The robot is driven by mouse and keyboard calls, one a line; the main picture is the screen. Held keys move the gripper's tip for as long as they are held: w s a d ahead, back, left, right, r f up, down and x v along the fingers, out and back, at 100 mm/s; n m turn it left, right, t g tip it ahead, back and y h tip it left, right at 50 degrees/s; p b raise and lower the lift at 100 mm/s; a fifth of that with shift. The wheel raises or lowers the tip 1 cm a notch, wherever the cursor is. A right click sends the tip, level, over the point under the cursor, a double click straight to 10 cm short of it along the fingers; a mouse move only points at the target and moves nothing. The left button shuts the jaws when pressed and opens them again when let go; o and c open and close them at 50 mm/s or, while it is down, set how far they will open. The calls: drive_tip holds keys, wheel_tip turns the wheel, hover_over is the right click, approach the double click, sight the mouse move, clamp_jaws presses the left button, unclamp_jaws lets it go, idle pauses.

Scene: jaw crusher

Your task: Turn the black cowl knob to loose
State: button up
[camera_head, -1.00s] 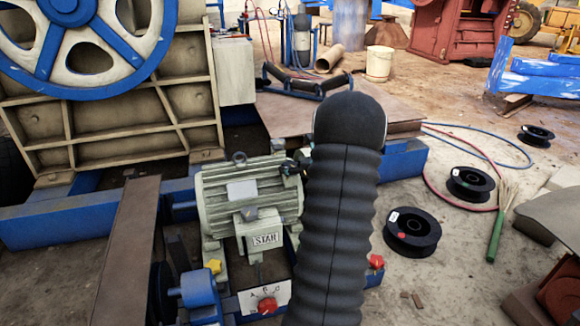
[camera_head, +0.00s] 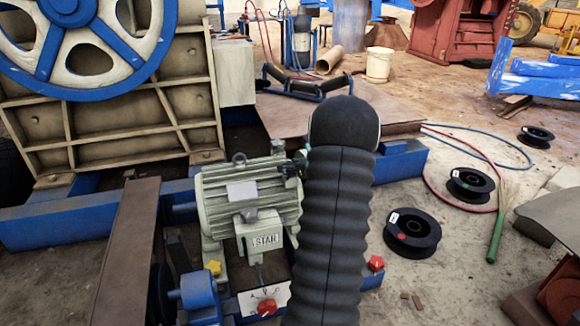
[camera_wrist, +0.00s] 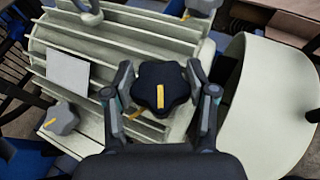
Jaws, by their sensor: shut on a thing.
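The black cowl knob (camera_wrist: 150,76) is lobed and carries a yellow pointer line that stands almost upright in the wrist view. It sits over the pale ribbed motor (camera_wrist: 105,40). My gripper (camera_wrist: 160,84) has one finger on each side of the knob and is shut on it. The motor (camera_head: 248,200) also shows in the head view, left of my black sleeved arm. I cannot make out the knob or the fingers clearly there, because the arm covers much of that area.
A red knob on a white plate (camera_head: 266,306), a yellow knob (camera_head: 213,267) and another red knob (camera_head: 376,263) are near the motor. A grey lobed knob (camera_wrist: 61,119) is left of my gripper. A pale curved cover (camera_wrist: 275,95) is on the right.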

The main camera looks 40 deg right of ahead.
drive_tip(key=shift+r+n+y+p, duration=0.1)
drive_tip(key=shift+n+y+p, duration=0.2)
drive_tip(key=shift+y+p, duration=0.1)
drive_tip(key=n+y+p, duration=0.2)
drive_tip(key=y, duration=0.1)
drive_tip(key=shift+d+n+p, duration=0.1)
drive_tip(key=shift+n+p, duration=0.25)
drive_tip(key=shift+n, duration=0.05)
drive_tip(key=n+g+y+p, duration=0.1)
drive_tip(key=n+y, duration=0.1)
drive_tip(key=y, duration=0.1)
drive_tip(key=n+g+y+p, duration=0.2)
drive_tip(key=n+y, duration=0.1)
drive_tip(key=shift+n, duration=0.3)
drive_tip(key=shift+y, duration=0.3)
drive_tip(key=o, duration=1.2)
drive_tip(key=shift+c, duration=0.2)
drive_tip(key=v, duration=1.1)
drive_tip(key=shift+s+d+r, duration=0.25)
